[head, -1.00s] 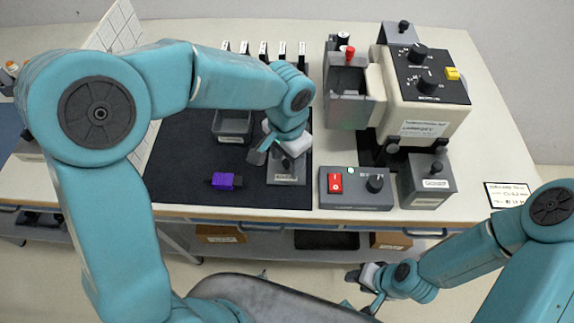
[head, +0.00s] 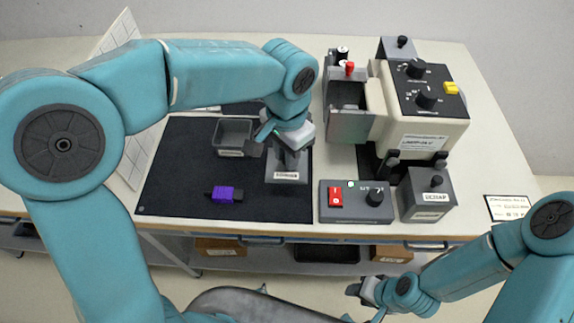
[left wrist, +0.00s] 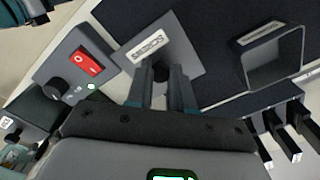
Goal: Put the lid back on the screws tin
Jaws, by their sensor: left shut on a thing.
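A grey square plate (left wrist: 190,45) with a white SCREWS label and a dark knob shows close up in the left wrist view; it looks like the lid. In the head view this lid (head: 273,177) is at the right part of the dark mat. My left gripper (head: 287,150) is above it, shut on its knob (left wrist: 178,72). I cannot tell whether the lid touches the mat.
A purple-and-black item (head: 223,193) lies on the mat (head: 170,185). A switch box (head: 350,212) with a red rocker and a grey knobbed box (head: 428,200) stand to the right. A beige machine (head: 425,130) stands behind them. The mat's front left is clear.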

